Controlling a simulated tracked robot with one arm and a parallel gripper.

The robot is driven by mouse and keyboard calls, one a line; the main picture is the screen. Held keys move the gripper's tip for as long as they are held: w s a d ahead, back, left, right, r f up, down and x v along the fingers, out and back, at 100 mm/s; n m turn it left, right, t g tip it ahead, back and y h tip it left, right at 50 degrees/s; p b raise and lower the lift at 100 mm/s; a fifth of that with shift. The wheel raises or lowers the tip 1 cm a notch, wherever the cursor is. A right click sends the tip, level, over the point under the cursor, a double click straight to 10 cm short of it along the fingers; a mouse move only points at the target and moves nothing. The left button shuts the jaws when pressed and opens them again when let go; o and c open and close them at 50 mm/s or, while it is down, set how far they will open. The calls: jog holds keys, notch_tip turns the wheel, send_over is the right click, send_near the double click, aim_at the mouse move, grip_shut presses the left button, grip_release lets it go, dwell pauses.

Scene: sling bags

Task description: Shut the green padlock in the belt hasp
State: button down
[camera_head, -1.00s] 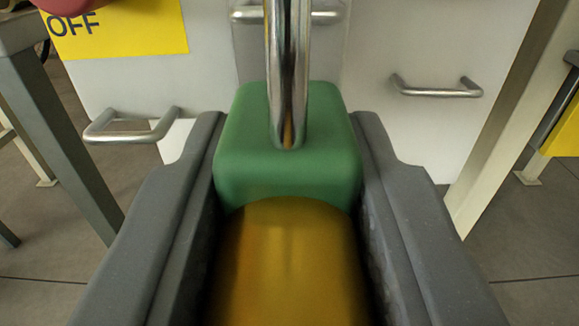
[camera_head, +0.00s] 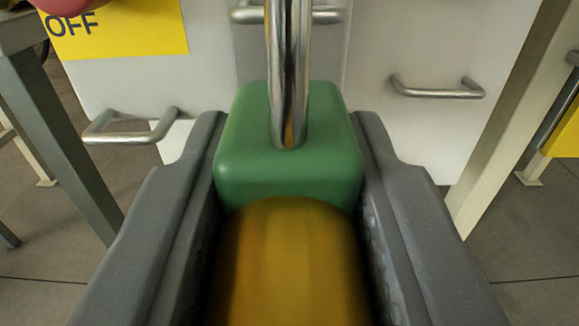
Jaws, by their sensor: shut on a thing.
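The green padlock (camera_head: 245,165) is between the two grey fingers of my gripper (camera_head: 288,180), which is shut on it. Its shiny metal shackle (camera_head: 290,75) rises from the top of the green body and runs out of the top of the picture. The shackle's upper end is out of view, so I cannot tell whether it is open or closed, or whether it passes through anything. A blurred yellow-orange rounded part (camera_head: 285,260) is in front of the padlock's lower side, between the fingers. I cannot make out the belt hasp.
A pale panel (camera_head: 385,50) stands behind the padlock, with metal handles at left (camera_head: 130,130), right (camera_head: 437,88) and top (camera_head: 325,15). A yellow OFF sign (camera_head: 130,28) and part of a red thing (camera_head: 62,6) are at upper left. Frame posts (camera_head: 60,140) (camera_head: 500,130) stand at both sides.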

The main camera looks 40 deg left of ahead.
jog(key=shift+p+x, duration=1.3)
jog(key=shift+x, duration=2.35)
jog(key=shift+f, duration=0.1)
jog(key=shift+c, duration=2.1)
grip_release()
jog(key=shift+s+d, duration=0.1)
jog(key=shift+v, duration=3.4)
